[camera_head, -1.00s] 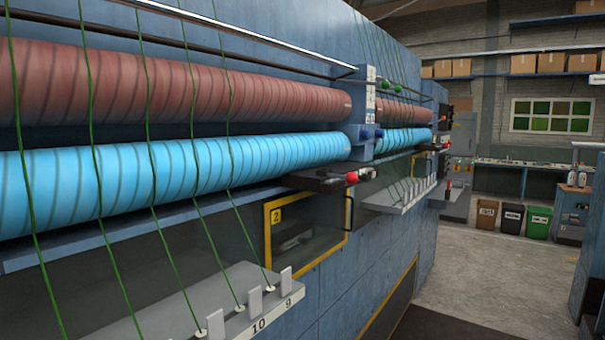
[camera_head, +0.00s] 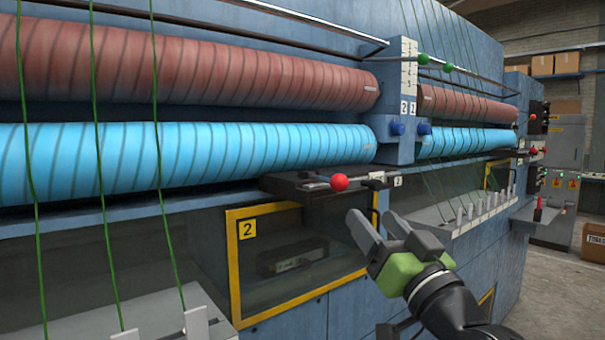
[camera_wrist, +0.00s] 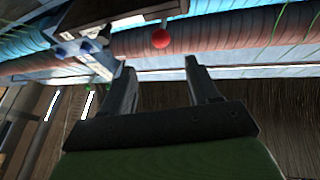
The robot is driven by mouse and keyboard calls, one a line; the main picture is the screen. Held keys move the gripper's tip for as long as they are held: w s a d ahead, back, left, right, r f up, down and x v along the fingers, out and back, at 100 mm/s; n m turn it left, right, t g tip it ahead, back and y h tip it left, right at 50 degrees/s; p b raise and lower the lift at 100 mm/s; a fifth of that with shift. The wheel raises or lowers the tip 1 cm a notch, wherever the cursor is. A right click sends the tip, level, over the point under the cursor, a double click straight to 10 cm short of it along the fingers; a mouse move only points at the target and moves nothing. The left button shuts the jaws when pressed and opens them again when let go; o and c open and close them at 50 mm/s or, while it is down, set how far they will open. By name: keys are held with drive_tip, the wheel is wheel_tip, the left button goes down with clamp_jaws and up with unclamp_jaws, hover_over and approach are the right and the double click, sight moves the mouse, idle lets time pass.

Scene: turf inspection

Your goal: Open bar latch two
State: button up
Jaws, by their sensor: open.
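A bar latch with a red ball knob (camera_head: 340,182) sits on a dark bracket (camera_head: 290,185) below the blue roller, above the yellow-framed window marked 2 (camera_head: 247,229). My gripper (camera_head: 376,228) is open and empty, below and to the right of the red knob, in front of the window's right edge. In the wrist view the red knob (camera_wrist: 161,38) shows beyond and between the open fingers (camera_wrist: 158,78), apart from them. The latch's bar is small and partly hard to make out.
Red (camera_head: 190,65) and blue (camera_head: 230,150) rollers with green strands run along the machine. Blue knobs (camera_head: 397,128) sit on the post right of the latch. A second numbered shelf (camera_head: 455,220) lies further right. Open floor (camera_head: 550,270) is at the right.

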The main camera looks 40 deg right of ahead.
sight(343, 184)
drive_tip(key=p+x, duration=0.3)
drive_tip(key=x, duration=0.4)
drive_tip(key=p+x, duration=0.3)
drive_tip(key=x, duration=0.3)
drive_tip(key=shift+w+r+p, duration=0.25)
drive_tip(key=shift+r+p, duration=0.05)
drive_tip(key=shift+r, duration=0.1)
drive_tip(key=shift+w+d, duration=0.2)
drive_tip(key=shift+w, duration=0.3)
drive_tip(key=shift+s+a, duration=0.1)
drive_tip(key=shift+c, duration=0.8)
clamp_jaws()
